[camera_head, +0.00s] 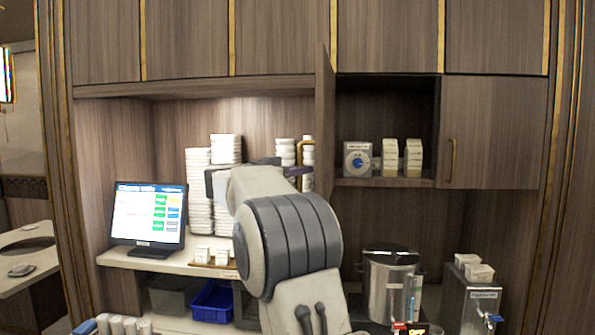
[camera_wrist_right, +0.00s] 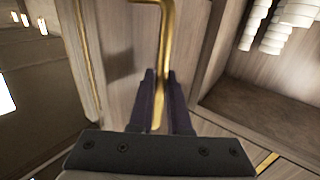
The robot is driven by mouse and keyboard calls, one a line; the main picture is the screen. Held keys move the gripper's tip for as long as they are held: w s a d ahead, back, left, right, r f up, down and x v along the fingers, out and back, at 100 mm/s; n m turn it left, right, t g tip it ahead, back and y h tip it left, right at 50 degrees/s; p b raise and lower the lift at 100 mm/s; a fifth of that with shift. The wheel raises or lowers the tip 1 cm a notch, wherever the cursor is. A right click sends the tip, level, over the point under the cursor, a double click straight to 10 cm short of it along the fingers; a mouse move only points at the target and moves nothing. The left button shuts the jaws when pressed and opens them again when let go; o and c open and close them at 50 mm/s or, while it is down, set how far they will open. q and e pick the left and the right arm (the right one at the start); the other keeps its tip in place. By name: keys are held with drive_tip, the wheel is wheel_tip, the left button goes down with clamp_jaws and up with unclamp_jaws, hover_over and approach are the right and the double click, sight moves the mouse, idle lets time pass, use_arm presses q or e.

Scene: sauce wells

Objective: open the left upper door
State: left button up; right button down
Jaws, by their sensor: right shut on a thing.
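The left upper door (camera_head: 325,130) stands swung open, seen nearly edge-on in the head view, and the cabinet (camera_head: 385,110) behind it is exposed. Its brass handle (camera_head: 301,146) is on the left face of the door. My right gripper (camera_head: 300,171) is at the handle, partly hidden behind my own arm. In the right wrist view, the dark fingers (camera_wrist_right: 158,88) are shut around the brass handle (camera_wrist_right: 166,40), with the wooden door (camera_wrist_right: 125,60) behind it. My left gripper is not in view.
Small boxes (camera_head: 390,158) stand on the cabinet shelf. The right upper door (camera_head: 492,130) is closed. Stacked white cups (camera_head: 227,150) and a monitor (camera_head: 149,213) stand on the left counter. A steel pot (camera_head: 390,285) stands below the open cabinet.

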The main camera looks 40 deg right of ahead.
drive_tip(key=shift+w+f, duration=0.1)
drive_tip(key=shift+f, duration=0.25)
drive_tip(key=c, duration=0.9)
unclamp_jaws()
drive_tip(key=shift+a, duration=0.2)
drive_tip(key=shift+o, duration=0.2)
drive_tip(key=shift+r, duration=0.2)
drive_tip(key=shift+d, duration=0.15)
drive_tip(key=a+b, duration=0.4)
drive_tip(key=a, duration=0.6)
drive_tip(key=shift+s+a+b, duration=0.25)
drive_tip(key=shift+s+b, duration=0.1)
drive_tip(key=shift+s, duration=0.1)
